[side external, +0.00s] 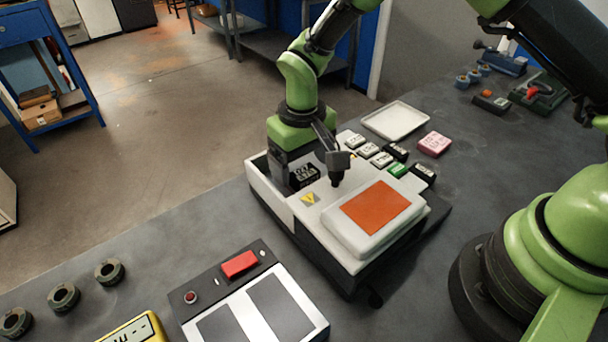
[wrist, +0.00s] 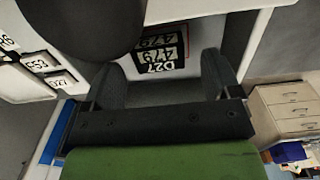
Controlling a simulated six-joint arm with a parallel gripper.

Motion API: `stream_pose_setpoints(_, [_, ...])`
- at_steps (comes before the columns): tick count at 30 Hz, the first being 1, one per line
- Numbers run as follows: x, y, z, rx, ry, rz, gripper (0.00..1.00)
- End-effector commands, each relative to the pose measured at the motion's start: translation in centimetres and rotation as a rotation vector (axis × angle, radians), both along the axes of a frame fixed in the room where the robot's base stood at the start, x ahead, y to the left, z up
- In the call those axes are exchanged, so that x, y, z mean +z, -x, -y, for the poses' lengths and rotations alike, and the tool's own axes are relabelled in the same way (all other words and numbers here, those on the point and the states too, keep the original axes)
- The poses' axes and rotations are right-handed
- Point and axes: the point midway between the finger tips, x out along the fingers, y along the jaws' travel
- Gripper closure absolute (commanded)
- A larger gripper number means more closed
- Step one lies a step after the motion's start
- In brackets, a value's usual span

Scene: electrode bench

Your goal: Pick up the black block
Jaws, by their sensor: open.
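A black block (side external: 304,177) with white printed labels sits on the left part of the white instrument (side external: 272,193) in the side view. I cannot tell whether the fingers touch the block. Part of the block's body is hidden by my gripper.
A dark probe-like part (side external: 338,168) stands right beside the block. An orange-topped pad (side external: 378,207) is in front. Several white, black and green labelled blocks (side external: 382,159), a pink block (side external: 435,143) and a white tray (side external: 396,121) are behind and right.

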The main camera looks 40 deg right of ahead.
Motion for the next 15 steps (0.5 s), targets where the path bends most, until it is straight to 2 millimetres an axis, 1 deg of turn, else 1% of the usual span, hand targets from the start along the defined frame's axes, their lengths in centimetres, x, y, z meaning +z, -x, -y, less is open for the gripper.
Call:
stream_pose_setpoints(1, [-0.8, 0.0, 0.0, 0.001, 0.0, -0.003, 0.17])
stream_pose_setpoints(4, [-1.7, 0.0, 0.0, 0.0, -0.001, -0.001, 0.17])
stream_pose_setpoints(11, [-1.9, 0.0, 0.0, 0.0, -0.002, 0.001, 0.17])
stream_pose_setpoints(12, [-1.9, 0.0, 0.0, 0.0, -0.002, 0.001, 0.19])
stream_pose_setpoints(14, [-1.9, 0.0, 0.0, 0.0, -0.002, 0.001, 0.33])
stream_pose_setpoints(15, [-1.9, 0.0, 0.0, 0.0, -0.002, 0.001, 0.42])
